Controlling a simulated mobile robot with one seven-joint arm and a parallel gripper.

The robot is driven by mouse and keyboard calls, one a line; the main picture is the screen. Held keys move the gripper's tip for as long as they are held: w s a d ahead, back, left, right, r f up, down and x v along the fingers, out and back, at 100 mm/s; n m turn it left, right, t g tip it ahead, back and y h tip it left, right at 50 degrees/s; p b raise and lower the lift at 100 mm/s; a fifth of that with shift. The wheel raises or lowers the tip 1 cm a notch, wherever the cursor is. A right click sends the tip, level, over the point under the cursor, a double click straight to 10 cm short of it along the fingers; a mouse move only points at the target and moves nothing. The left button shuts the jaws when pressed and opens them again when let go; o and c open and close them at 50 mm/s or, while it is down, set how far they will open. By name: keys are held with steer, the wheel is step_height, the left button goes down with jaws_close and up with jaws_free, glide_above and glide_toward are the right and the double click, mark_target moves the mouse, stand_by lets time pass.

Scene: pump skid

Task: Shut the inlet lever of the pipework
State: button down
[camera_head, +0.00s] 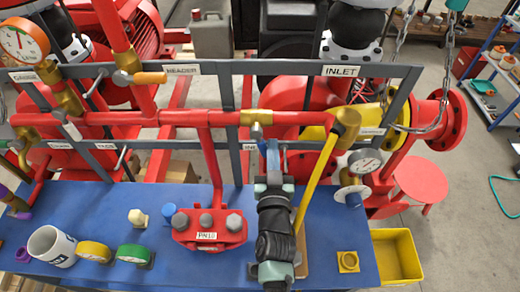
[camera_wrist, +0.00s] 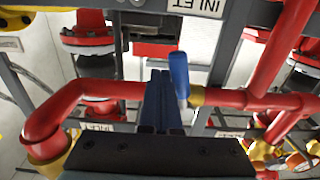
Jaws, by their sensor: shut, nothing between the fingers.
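A blue lever (camera_wrist: 180,75) stands out roughly crosswise from a brass valve (camera_wrist: 197,96) on the red pipe. In the head view the brass valve (camera_head: 258,118) is at the middle of the frame, and the blue lever (camera_head: 272,152) shows just beyond my gripper. My gripper (camera_wrist: 162,78) is shut and empty. Its fingers are close beside the lever, left of it in the wrist view; I cannot tell whether they touch.
A yellow pipe (camera_head: 315,185) slopes down from a brass elbow just right of my arm. A red manifold block (camera_head: 208,228) sits to the left on the blue bench (camera_head: 340,262). A gauge (camera_head: 364,163) is on the right. A mug (camera_head: 50,246) stands front left.

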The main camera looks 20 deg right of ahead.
steer(key=shift+w+a+f+p, duration=0.1)
steer(key=shift+a+f+p, duration=0.05)
steer(key=shift+a+p, duration=0.3)
steer(key=shift+w+a+f+p, duration=0.1)
steer(key=shift+a+p, duration=0.15)
steer(key=shift+p, duration=0.25)
steer(key=shift+f, duration=0.2)
steer(key=shift+b, duration=0.35)
steer(key=shift+d+f+b, duration=0.1)
steer(key=shift+d+b, duration=0.1)
steer(key=shift+b, duration=0.2)
steer(key=v, duration=0.9)
steer(key=shift+s+d, duration=0.2)
steer(key=shift+d, duration=0.15)
